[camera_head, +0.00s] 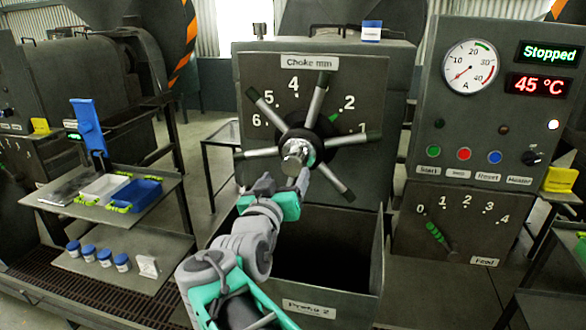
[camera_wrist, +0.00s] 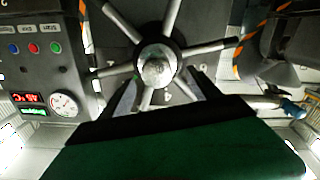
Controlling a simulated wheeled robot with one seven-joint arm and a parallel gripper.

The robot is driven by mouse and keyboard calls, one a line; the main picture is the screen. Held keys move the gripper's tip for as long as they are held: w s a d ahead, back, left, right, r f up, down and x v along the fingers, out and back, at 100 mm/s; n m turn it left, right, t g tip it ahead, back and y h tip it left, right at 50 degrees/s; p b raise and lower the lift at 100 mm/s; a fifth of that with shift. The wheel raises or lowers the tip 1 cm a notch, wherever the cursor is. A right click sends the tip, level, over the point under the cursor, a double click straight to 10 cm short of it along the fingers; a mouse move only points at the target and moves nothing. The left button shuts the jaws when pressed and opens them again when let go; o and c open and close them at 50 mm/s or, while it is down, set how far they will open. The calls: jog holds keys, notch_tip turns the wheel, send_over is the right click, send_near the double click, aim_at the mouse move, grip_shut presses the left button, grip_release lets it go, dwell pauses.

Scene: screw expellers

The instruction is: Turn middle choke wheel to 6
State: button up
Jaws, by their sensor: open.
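The choke wheel (camera_head: 297,150) is on the grey panel marked "Choke mm", with several dark-tipped spokes around a metal hub. It also shows in the wrist view (camera_wrist: 157,68). An arc of numbers surrounds it: 6, 5 and 4 at left and top, 2 and 1 at right. One spoke stands up between 4 and 2, where a number is hidden. My gripper (camera_head: 285,182) is open just below and in front of the hub. In the wrist view its fingers (camera_wrist: 158,92) stand apart below the hub; contact is unclear.
Below the wheel is an open dark bin (camera_head: 315,306) labelled "Press 2". At right is a control panel (camera_head: 480,110) reading "Stopped" and 45 °C, with a feed dial below. At left, a shelf (camera_head: 130,215) holds trays and several blue-capped jars.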

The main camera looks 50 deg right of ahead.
aim_at(291, 166)
jog(key=p+x, duration=0.1)
jog(key=x, duration=0.1)
jog(key=p+x, duration=0.1)
jog(key=x, duration=0.4)
jog(key=shift+d+r+p, duration=0.4)
jog(key=shift+d, duration=0.1)
jog(key=shift+c, duration=0.5)
grip_shut()
